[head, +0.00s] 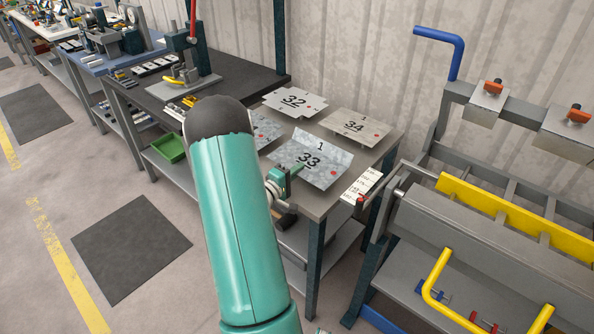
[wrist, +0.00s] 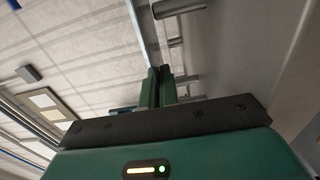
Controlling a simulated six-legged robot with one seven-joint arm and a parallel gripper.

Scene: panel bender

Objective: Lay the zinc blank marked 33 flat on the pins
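The zinc blank marked 33 (head: 325,168) is a pale grey sheet at the front of the grey table in the head view, its number facing up. My gripper (head: 295,171) is at its near left edge, with the fingers overlapping that edge. In the wrist view the fingers of my gripper (wrist: 160,85) are close together, and a thin sheet edge (wrist: 143,32) runs up from between them. The fingers look shut on the blank. Whether it touches the table is hard to tell.
Blanks marked 32 (head: 293,101) and 34 (head: 356,126) lie behind on the table (head: 385,155). Another blank (head: 266,130) is partly hidden by my arm. The panel bender (head: 490,235), with yellow bars and a blue lever (head: 440,36), stands at the right. Open floor lies at the left.

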